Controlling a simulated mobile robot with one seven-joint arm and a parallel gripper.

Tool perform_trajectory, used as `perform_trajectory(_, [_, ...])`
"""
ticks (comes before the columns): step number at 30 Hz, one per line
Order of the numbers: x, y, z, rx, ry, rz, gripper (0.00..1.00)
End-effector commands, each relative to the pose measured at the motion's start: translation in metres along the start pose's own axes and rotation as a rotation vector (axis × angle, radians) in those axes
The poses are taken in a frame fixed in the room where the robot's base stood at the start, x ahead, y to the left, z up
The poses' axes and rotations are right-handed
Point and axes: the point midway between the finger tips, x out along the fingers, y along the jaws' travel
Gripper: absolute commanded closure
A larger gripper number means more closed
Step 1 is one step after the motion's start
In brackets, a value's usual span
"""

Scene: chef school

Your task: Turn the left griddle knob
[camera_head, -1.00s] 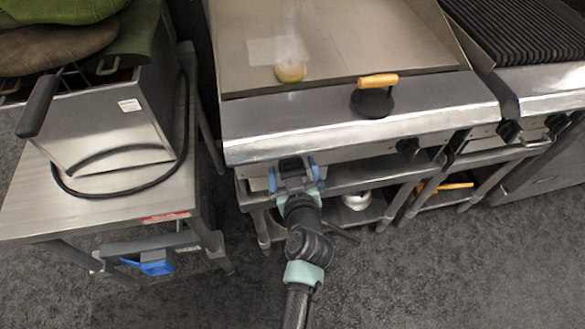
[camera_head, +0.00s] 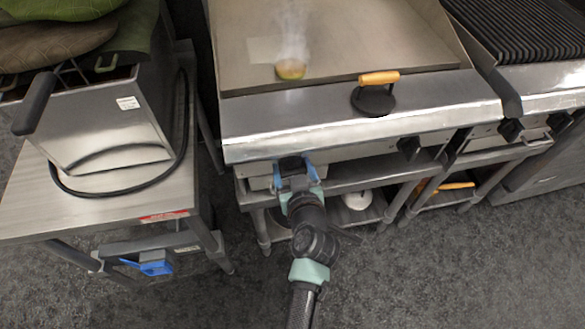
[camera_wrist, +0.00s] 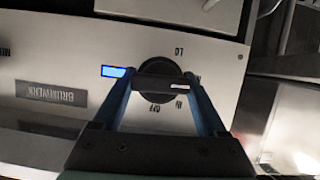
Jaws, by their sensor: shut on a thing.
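The griddle (camera_head: 350,110) stands in the middle of the head view, with a steel front panel. Its left knob (camera_wrist: 160,72) is a round black dial with a raised bar and a white mark, in the wrist view. "LO", "HI" and "OFF" show around it; the bar lies across the picture, with the white mark toward the right. My gripper (camera_head: 296,168) is at the panel, its fingers (camera_wrist: 155,84) shut on the knob, one at each end of the bar. In the head view my gripper hides this knob.
The griddle's right knob (camera_head: 409,147) is free. A bun (camera_head: 290,69) smokes on the plate beside a press with a wooden handle (camera_head: 378,78). A fryer (camera_head: 110,125) stands on a table at left, a ribbed grill (camera_head: 530,40) at right. Open floor lies in front.

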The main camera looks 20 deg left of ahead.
Motion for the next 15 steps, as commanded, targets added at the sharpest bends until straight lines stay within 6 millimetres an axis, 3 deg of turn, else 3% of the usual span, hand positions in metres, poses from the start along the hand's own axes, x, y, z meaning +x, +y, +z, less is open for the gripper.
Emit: perform_trajectory(15, [0.0013,0.0024,0.0037,0.424,0.001,-0.174,0.81])
